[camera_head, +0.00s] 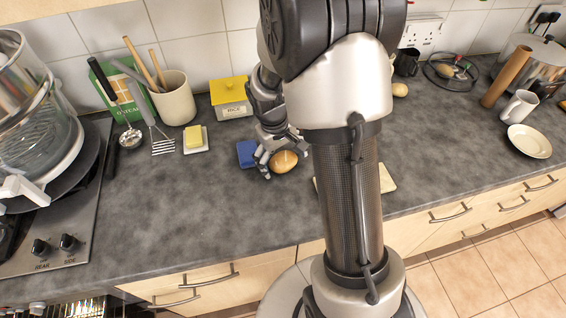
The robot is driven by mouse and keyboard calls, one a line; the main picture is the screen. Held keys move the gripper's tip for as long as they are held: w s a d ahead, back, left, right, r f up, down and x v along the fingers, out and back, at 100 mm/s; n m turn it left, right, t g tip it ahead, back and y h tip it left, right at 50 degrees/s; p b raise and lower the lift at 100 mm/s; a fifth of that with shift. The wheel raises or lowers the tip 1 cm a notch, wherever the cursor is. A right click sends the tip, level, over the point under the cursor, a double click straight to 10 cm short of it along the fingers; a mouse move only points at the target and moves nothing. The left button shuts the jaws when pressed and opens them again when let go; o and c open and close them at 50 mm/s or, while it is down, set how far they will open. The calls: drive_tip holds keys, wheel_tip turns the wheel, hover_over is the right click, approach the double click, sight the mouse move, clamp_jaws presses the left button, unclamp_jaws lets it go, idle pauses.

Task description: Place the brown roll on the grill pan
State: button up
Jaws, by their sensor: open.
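The brown roll (285,162) is a small oval bun on the grey worktop, just left of my arm. My gripper (281,158) is open and low over the worktop, with its fingers at the roll; one finger shows at the roll's left side. I cannot tell whether they touch it. A dark round pan (91,176) sits on the hob at the left, mostly hidden under a clear steamer; I cannot tell for sure that it is the grill pan.
A blue block (247,153) lies left of the roll. A yellow-lidded rice box (231,97) stands behind. A butter dish (195,140) and utensil pot (174,98) stand further left. A pale board (387,179) is partly behind my arm. The front-left worktop is clear.

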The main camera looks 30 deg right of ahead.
drive_tip(key=c, duration=1.2)
drive_tip(key=shift+r, duration=0.1)
